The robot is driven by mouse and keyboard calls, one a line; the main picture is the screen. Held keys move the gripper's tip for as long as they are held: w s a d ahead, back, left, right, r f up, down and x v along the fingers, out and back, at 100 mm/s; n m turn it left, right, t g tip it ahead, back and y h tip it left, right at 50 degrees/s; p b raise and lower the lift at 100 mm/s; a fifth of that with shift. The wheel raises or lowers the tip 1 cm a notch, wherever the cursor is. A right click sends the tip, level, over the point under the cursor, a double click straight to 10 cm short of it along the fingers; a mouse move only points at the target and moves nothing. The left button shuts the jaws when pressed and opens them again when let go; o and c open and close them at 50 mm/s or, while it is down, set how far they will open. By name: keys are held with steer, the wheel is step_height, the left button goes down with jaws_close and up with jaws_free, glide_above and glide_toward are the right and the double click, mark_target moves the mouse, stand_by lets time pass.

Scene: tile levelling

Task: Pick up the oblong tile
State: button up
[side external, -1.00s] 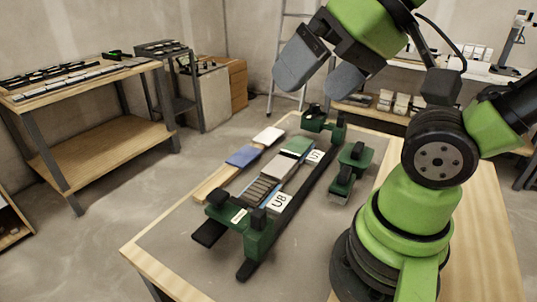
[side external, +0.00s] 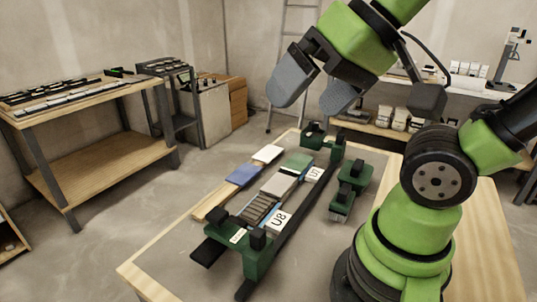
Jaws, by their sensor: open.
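Several flat tiles lie on the workbench, and I cannot tell for certain which is the oblong one. A blue tile (side external: 244,175) and a white tile (side external: 268,153) lie apart on a wooden strip, left of the green-ended fixture (side external: 259,262). In the fixture's row are a pinkish-grey tile (side external: 278,185), a green tile (side external: 298,161) and a ribbed dark piece (side external: 258,210). White labels read U8 (side external: 279,222) and U7 (side external: 314,174). My gripper (side external: 308,104) is open and empty, its grey fingers high above the far end of the tiles.
A wooden side table (side external: 95,165) and a ladder (side external: 293,60) stand farther back.

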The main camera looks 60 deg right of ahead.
steer(key=w+d+m+g+h, duration=0.25)
steer(key=w+d, duration=0.35)
steer(key=w, duration=0.5)
steer(key=m+g+h, duration=0.3)
steer(key=m, duration=0.4)
glide_above(267, 153)
steer(key=a, duration=0.3)
steer(key=f, duration=2.4)
steer(key=shift+s+f, duration=0.15)
steer(key=shift+s, duration=0.25)
steer(key=shift+n, duration=0.25)
steer(key=shift+d+x, duration=0.15)
steer(key=shift+x, duration=1.4)
steer(key=shift+d+x, duration=0.2)
steer(key=shift+x, duration=1.35)
steer(key=shift+s, duration=0.15)
steer(key=c, duration=0.8)
